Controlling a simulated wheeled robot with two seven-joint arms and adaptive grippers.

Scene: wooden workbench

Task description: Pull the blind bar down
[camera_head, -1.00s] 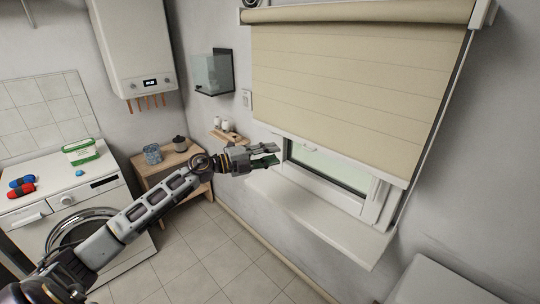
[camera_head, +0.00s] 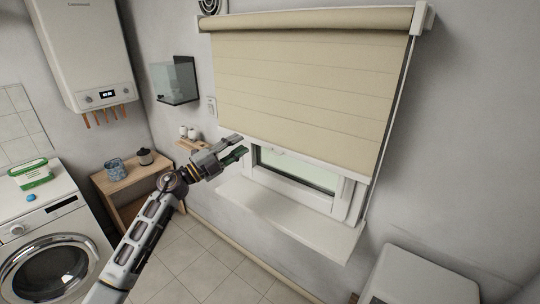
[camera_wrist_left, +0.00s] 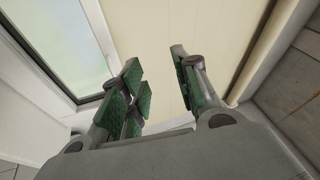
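The cream roller blind (camera_head: 310,90) covers the upper part of the window in the head view. Its pale blind bar (camera_head: 310,161) runs along the lower edge, above the exposed strip of glass. My left gripper (camera_head: 241,147) is at the left end of the bar, with its fingers pointing right. In the left wrist view the gripper (camera_wrist_left: 158,85) is open, with its green-padded fingers apart. Cream blind fabric (camera_wrist_left: 155,40) shows behind the gap. I cannot tell whether the fingers touch the bar. My right gripper is not in view.
The white window sill (camera_head: 290,220) juts out below the gripper. A small shelf (camera_head: 190,146) with jars and a wooden side table (camera_head: 125,180) stand left. A washing machine (camera_head: 45,240) is at far left, and a white appliance (camera_head: 420,280) at lower right.

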